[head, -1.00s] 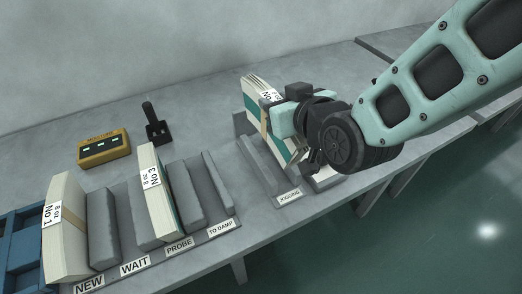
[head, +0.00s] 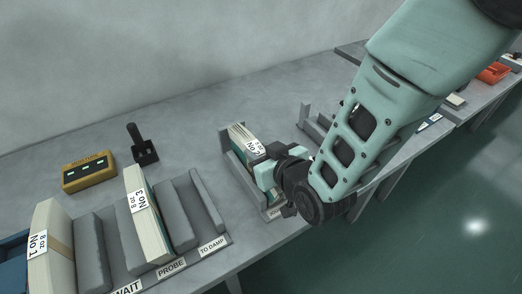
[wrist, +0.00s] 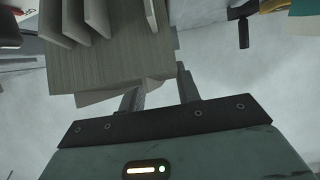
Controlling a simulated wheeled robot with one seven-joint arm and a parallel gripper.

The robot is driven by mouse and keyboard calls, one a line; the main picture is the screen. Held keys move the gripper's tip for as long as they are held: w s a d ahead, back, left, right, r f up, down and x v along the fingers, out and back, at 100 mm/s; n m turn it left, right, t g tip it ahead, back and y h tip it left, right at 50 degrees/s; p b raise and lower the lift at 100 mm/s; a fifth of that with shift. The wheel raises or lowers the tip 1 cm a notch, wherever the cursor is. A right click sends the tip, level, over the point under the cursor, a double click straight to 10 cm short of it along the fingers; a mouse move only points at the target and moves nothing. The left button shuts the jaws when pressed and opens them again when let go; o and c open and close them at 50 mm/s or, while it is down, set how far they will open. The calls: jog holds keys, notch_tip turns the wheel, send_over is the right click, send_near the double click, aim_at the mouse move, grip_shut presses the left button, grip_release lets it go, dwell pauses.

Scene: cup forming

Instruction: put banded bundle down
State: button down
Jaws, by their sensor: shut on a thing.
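My gripper (head: 264,168) is shut on a banded bundle (head: 241,138) of cream sheets with a white label, only partly readable. The bundle stands in or just over the grey jogging tray (head: 235,168), low between its walls. I cannot tell whether it rests on the tray floor, as my gripper and arm hide its near side. In the wrist view, the finger bars run up to a large stack of sheets (wrist: 110,68), with their tips partly hidden behind it.
Bundles No 1 (head: 48,255) and No 3 (head: 148,220) stand at the left rack, with grey dividers (head: 205,203) alongside. A yellow meter box (head: 88,173) and a black stand (head: 143,148) sit behind. Another grey fixture (head: 318,125) is right of the tray.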

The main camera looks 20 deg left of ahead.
jog(key=shift+f, duration=0.15)
jog(key=c, duration=1)
grip_release()
jog(key=shift+d+r, duration=0.1)
jog(key=shift+r, duration=0.15)
jog(key=v, duration=1)
jog(key=shift+p+v, duration=0.45)
jog(key=shift+v, duration=0.5)
